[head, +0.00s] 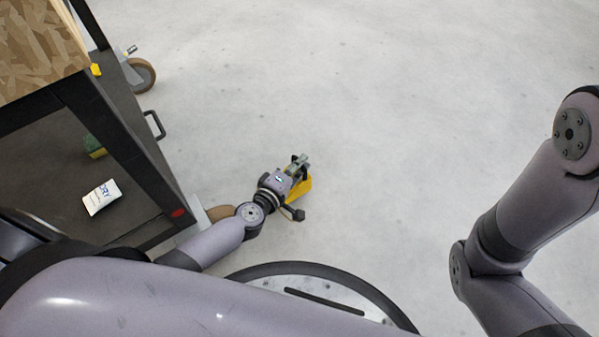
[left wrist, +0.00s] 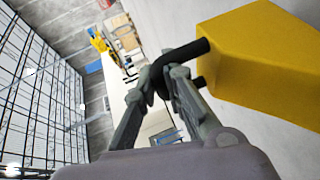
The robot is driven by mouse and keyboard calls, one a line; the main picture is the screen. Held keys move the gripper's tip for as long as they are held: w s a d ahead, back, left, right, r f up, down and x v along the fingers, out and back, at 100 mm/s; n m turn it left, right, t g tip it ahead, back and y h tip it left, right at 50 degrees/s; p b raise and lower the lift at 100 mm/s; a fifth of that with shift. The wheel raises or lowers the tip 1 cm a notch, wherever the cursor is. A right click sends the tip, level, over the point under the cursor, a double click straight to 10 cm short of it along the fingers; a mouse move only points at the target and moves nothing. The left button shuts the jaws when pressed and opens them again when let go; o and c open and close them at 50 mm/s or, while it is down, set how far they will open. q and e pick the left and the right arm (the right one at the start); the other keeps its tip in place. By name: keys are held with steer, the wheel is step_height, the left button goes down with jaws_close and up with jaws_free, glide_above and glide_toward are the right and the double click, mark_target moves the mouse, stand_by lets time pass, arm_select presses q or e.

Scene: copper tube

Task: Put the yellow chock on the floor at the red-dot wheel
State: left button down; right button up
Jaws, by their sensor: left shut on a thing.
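The yellow chock (head: 301,188) is at my left gripper (head: 298,163) in the head view, near the floor beside the cart. In the left wrist view the chock (left wrist: 265,62) fills the upper right, and a black handle on it runs between the fingers of my left gripper (left wrist: 172,75), which is shut on it. I cannot tell whether the chock touches the floor. A red dot (head: 178,213) marks the cart's near corner. A brown wheel (head: 218,213) below that corner is partly hidden by my left arm. My right gripper is out of view.
The dark cart (head: 140,165) stands at the left, with a white DRY packet (head: 101,197) and a green and yellow item (head: 95,146) on its shelf. Another wheel (head: 141,76) shows at its far corner. The grey floor (head: 400,130) in the middle is clear.

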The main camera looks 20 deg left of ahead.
mark_target(302, 187)
arm_select(q)
step_height(302, 187, down, 4)
steer(key=b, duration=0.3)
steer(key=shift+r, duration=0.4)
steer(key=c, duration=2.1)
jaws_free()
steer(key=shift+f, duration=0.25)
steer(key=shift+c, duration=0.2)
steer(key=o, duration=0.5)
steer(key=shift+c, duration=0.2)
steer(key=shift+r, duration=0.1)
